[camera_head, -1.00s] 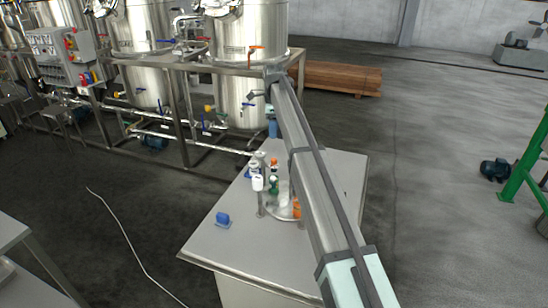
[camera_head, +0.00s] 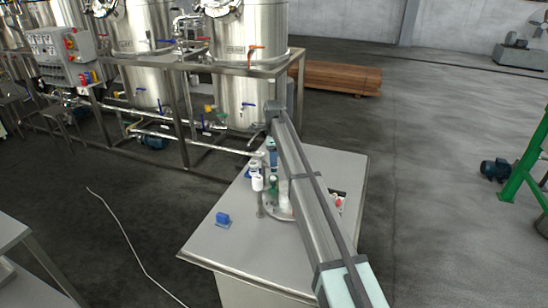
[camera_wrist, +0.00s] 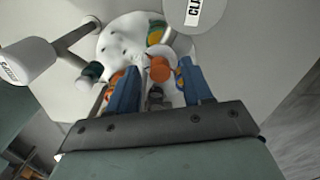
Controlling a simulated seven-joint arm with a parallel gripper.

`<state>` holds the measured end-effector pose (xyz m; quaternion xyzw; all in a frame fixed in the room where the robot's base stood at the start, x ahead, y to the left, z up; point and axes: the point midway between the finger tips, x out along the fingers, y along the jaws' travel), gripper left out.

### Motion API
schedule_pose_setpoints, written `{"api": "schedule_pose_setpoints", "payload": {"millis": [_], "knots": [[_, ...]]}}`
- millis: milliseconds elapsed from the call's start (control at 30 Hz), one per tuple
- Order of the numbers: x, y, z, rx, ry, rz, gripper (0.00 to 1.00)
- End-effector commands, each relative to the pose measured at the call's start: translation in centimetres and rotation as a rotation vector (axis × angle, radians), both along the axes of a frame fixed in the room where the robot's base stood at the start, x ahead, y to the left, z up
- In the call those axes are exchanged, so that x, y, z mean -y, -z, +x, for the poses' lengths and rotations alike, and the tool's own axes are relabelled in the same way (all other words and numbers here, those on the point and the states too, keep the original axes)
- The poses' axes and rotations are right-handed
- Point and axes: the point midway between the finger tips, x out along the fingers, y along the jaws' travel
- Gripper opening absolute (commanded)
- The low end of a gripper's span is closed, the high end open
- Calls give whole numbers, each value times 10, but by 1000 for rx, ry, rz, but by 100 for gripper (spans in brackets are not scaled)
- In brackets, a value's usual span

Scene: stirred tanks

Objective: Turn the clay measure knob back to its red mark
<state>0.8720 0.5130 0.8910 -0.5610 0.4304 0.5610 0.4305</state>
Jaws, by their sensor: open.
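A white round knob lettered "CLA…" (camera_wrist: 194,12), matching the clay measure, is cut off by the top edge of the wrist view, beyond and right of my fingers. Its red mark is not visible. My gripper (camera_wrist: 159,78) is open, its two blue fingers apart, and not touching that knob. An orange-capped item (camera_wrist: 159,68) shows between the fingertips; contact cannot be told. In the head view my gripper (camera_head: 272,160) hangs over the far part of the table, and I cannot pick out the clay knob there.
Another white lettered knob (camera_wrist: 28,61) on a rod stands left of my fingers. A white round tray (camera_wrist: 117,38) holds several small capped items.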

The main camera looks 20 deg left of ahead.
Motion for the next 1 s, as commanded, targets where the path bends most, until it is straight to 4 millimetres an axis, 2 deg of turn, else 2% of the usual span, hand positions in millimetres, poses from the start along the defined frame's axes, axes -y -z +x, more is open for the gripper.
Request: {"api": "schedule_pose_setpoints", "payload": {"millis": [267,800,1000], "knots": [[0,1,0,0,0,0,50],[0,1,0,0,0,0,0],[0,1,0,0,-5,0,0]]}}
